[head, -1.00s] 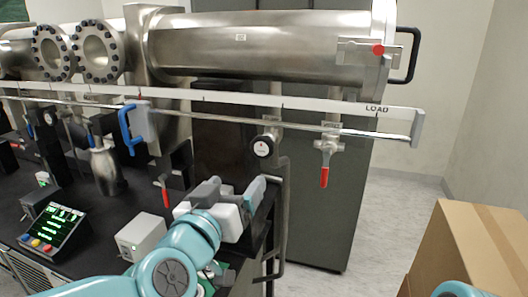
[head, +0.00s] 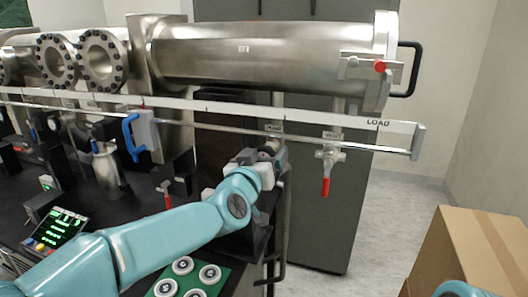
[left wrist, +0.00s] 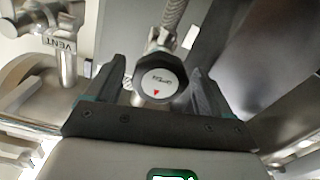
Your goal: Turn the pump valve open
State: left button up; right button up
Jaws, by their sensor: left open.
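The pump valve's round black knob (left wrist: 161,78), with a white face and a small red mark, sits on a metal stem in the left wrist view. My left gripper (left wrist: 155,70) is open, with one finger on each side of the knob. Small gaps seem to show, so I cannot tell whether a finger touches it. In the head view my left gripper (head: 266,157) is in front of the valve below the rail and hides most of the knob. My right gripper is out of view.
The vent valve with a red handle (head: 326,187) hangs to the right of the pump valve. A long steel chamber (head: 260,55) and the LOAD rail (head: 350,121) run above. A cardboard box (head: 470,250) stands at the lower right. A green tray (head: 215,285) holds several round parts.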

pick_arm(q)
jog(key=shift+r, duration=0.15)
jog(key=c, duration=1)
